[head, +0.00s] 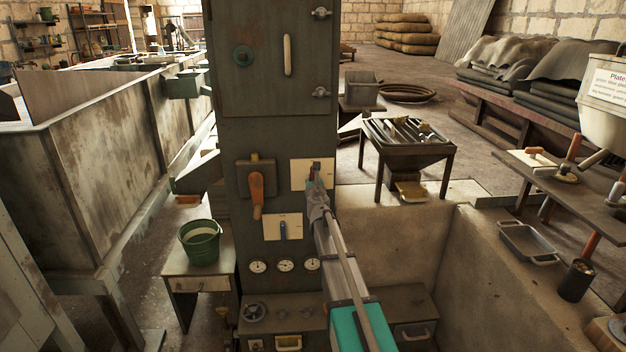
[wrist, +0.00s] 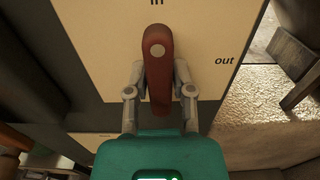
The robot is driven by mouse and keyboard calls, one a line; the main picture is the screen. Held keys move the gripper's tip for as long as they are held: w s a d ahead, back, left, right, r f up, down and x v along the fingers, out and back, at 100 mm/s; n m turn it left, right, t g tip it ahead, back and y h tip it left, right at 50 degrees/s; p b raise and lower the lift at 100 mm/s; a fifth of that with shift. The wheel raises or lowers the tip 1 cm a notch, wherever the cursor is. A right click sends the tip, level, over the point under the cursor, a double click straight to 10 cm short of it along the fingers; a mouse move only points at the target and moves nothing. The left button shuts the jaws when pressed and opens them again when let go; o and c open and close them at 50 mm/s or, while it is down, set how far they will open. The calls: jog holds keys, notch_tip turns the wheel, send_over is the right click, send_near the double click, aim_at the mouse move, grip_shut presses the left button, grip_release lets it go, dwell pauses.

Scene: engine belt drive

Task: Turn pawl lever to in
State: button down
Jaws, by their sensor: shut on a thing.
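The pawl lever (wrist: 158,70) is a red-brown bar with a round pale bolt head near its upper end in the wrist view. It stands nearly upright in the picture, its upper end just below the word "in"; "out" is printed to the right. It lies over a cream plate (wrist: 208,50). In the head view, the lever (head: 316,168) shows small on the cream plate (head: 299,174) of the dark cabinet. My gripper (wrist: 159,72) has one finger on each side of the lever and is shut on it. The gripper (head: 317,188) partly covers the lever's lower part in the head view.
On the same cabinet, an orange-handled lever (head: 257,192) sits to the left and a blue lever (head: 283,230) below, with gauges (head: 285,266) lower down. A green bucket (head: 200,242) stands on a small table at left. A concrete wall (head: 390,240) lies right of my arm.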

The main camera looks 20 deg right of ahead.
jog(key=c, duration=0.5)
grip_release()
jog(key=v, duration=1.2)
dwell(0.6)
